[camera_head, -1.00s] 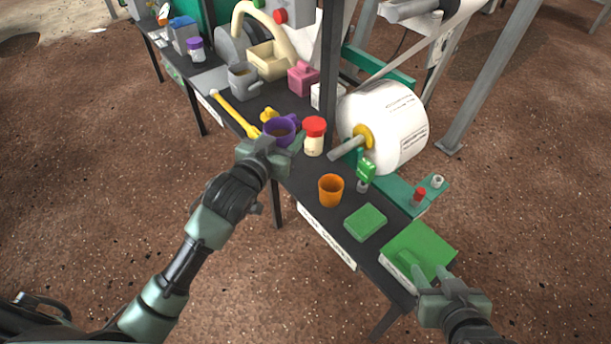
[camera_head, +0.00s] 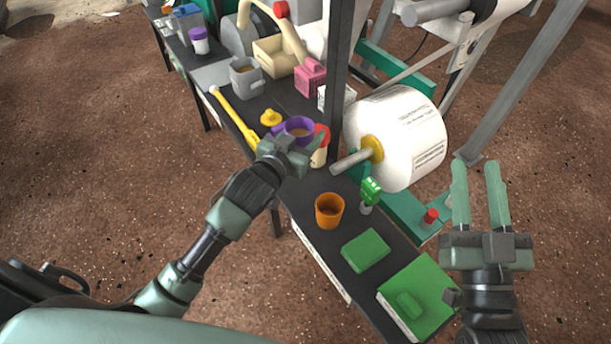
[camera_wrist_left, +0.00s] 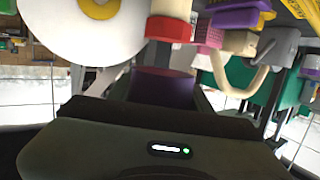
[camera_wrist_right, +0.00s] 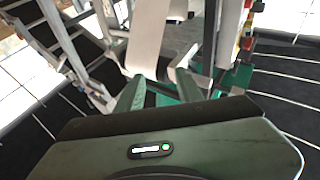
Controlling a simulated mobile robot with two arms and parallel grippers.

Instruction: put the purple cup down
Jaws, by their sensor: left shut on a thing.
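In the left wrist view the purple cup (camera_wrist_left: 163,88) shows dark between the fingers. My right gripper (camera_head: 480,195) is open and empty, to the right of the bench; its parted fingers also show in the right wrist view (camera_wrist_right: 160,92).
A red-lidded jar (camera_head: 320,146) stands close to the right of the cup. A yellow tool (camera_head: 234,115) and a small yellow piece (camera_head: 270,118) lie to its left. An orange cup (camera_head: 329,210), a green block (camera_head: 366,250) and a large paper roll (camera_head: 400,135) are further right.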

